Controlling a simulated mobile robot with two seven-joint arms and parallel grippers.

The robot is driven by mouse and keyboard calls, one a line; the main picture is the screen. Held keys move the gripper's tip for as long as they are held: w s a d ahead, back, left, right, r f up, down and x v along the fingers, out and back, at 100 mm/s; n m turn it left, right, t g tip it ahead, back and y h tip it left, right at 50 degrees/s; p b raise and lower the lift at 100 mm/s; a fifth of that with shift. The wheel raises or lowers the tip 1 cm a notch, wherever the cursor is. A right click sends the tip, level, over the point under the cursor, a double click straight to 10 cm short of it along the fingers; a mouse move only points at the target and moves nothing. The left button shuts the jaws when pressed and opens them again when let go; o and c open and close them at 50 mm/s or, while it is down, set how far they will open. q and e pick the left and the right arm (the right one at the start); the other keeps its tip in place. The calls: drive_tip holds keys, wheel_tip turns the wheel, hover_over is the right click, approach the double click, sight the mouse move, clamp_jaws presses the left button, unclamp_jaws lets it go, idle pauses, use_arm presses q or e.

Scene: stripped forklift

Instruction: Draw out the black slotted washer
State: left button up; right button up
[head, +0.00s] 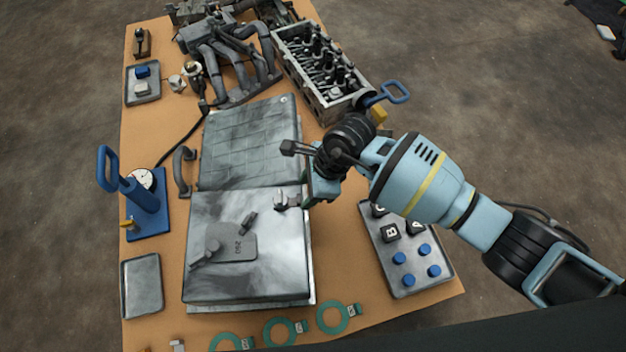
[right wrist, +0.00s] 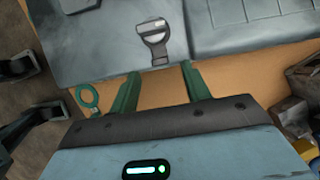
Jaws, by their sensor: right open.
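The black slotted washer (right wrist: 147,27) seems to be the dark ring with a tab at the edge of the grey block in the right wrist view. Its tab points between my right fingertips. In the head view it (head: 282,197) shows small at the right edge of the block, partly behind my gripper. My right gripper (head: 307,194) is just right of it. Its green fingers (right wrist: 160,76) are apart, with nothing between them, and their tips stop short of the washer. My left gripper cannot be made out.
The grey block (head: 205,280) carries a tabbed plate (head: 232,242). Teal tagged rings (head: 336,332) lie along the near edge. A tray (head: 440,282) with blue knobs is at right, a blue gauge stand (head: 146,222) at left, and a cylinder head (head: 305,87) behind. Bare tabletop shows right of the block.

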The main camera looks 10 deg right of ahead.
sight(300, 198)
drive_tip(key=shift+b+x, duration=0.7)
drive_tip(key=shift+x, duration=1.15)
drive_tip(key=c, duration=1)
